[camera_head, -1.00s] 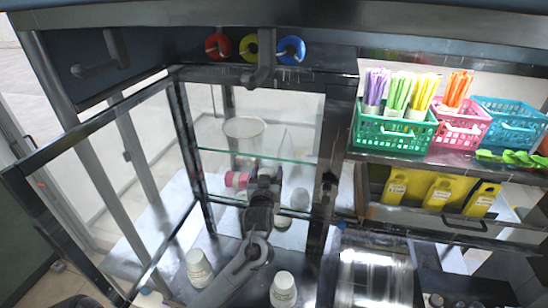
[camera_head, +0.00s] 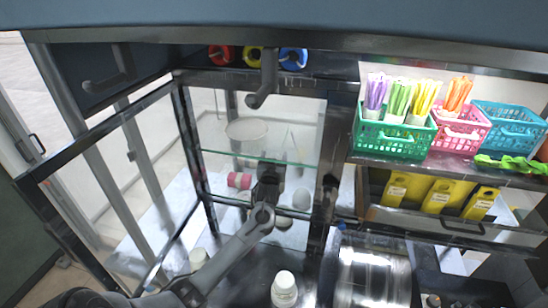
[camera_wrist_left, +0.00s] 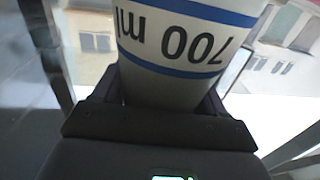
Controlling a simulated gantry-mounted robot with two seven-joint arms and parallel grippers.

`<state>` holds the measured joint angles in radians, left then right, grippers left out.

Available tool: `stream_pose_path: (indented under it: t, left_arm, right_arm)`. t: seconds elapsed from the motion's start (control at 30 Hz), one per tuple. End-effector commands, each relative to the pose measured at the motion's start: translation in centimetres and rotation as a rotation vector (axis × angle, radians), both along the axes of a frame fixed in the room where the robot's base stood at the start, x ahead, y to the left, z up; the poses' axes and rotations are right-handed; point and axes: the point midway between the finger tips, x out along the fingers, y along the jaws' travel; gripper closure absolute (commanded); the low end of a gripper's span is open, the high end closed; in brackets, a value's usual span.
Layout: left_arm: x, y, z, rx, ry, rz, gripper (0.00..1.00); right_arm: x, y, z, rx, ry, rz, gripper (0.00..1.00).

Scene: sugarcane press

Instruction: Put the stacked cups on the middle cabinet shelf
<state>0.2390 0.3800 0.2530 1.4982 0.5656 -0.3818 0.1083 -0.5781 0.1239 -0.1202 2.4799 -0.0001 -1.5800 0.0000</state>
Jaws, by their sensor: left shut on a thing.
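My left gripper (camera_head: 268,178) is inside the glass cabinet, near the glass middle shelf (camera_head: 225,154). In the left wrist view the left gripper (camera_wrist_left: 160,105) is shut on a white cup (camera_wrist_left: 175,55) with blue bands and "700 ml" printed upside down. Whether more cups are stacked with it cannot be told. In the head view the held cup is mostly hidden or hard to make out. A pale round container (camera_head: 246,130) shows at shelf height. A pink roll (camera_head: 240,180) and white containers (camera_head: 302,199) are lower in the cabinet. My right gripper is not in view.
The glass door (camera_head: 110,180) stands open at left. A metal drum (camera_head: 375,275) is lower right.

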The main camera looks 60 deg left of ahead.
Motion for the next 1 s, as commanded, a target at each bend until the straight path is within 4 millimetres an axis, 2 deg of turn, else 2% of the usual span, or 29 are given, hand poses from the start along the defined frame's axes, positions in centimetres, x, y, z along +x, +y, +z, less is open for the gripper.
stream_pose_path:
  t: [0.4,0.43,0.57,0.6,1.0]
  left_arm:
    - [0.0,-0.04,-0.44,0.001,-0.002,0.0,0.78]
    - [0.0,-0.04,-0.48,0.0,-0.001,0.0,0.27]
    - [0.0,-0.05,-0.41,0.0,-0.001,0.0,0.07]
    - [0.0,-0.05,-0.41,0.001,-0.001,0.0,0.03]
    - [-0.14,-0.27,-0.16,0.0,-0.001,-0.001,0.03]
  right_arm:
    - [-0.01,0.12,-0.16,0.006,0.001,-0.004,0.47]
    - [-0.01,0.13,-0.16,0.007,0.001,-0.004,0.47]
    - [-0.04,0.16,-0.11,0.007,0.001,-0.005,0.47]
    - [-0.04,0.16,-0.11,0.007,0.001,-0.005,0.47]
    - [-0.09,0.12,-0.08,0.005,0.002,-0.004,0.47]
